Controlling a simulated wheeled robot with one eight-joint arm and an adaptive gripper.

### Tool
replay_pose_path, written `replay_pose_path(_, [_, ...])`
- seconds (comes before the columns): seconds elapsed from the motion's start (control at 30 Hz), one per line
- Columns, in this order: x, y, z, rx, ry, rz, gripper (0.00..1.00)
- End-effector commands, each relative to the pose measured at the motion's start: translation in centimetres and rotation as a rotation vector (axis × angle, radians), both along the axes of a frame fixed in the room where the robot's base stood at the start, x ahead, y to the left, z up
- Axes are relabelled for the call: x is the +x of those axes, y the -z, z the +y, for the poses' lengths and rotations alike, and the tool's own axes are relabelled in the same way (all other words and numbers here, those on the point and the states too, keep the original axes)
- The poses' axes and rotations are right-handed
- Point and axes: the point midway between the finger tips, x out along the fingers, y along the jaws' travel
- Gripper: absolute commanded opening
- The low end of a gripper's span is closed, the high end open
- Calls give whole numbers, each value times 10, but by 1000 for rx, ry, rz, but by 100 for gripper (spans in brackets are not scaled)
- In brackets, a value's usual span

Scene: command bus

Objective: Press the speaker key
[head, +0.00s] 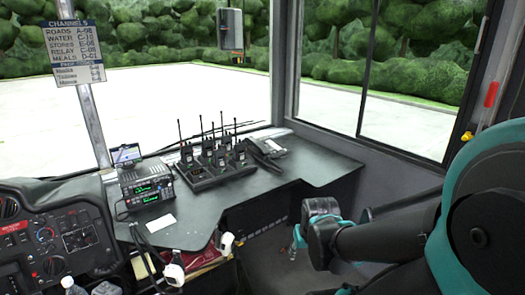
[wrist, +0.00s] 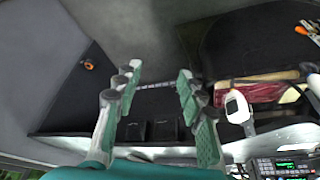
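A dark desk phone (head: 266,150) with a handset lies at the back right of the black desk. Its keys are too small to make out, so I cannot tell which one is the speaker key. My gripper (wrist: 157,78) is open and empty in the wrist view, its two teal and grey fingers well apart. The wrist view shows the area around the desk's underside and floor, and the phone is not in it. In the head view my arm comes in from the right, below and right of the desk; the fingers cannot be made out there.
Several handheld radios stand in a charger (head: 222,170) left of the phone. Stacked radio units (head: 147,187) with green displays stand further left. A white handset (wrist: 238,108) hangs below the desk. A side window and wall bound the right; the desk's right end (head: 325,172) is clear.

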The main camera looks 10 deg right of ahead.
Motion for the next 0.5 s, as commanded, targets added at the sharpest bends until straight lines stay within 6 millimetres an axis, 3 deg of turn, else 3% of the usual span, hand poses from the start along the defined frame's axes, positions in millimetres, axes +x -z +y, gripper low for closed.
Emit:
replay_pose_path(0.13, [0,0,0,0,0,0,40])
replay_pose_path(0.43, [0,0,0,0,0,0,3])
replay_pose_path(0.5, [0,0,0,0,0,0,0])
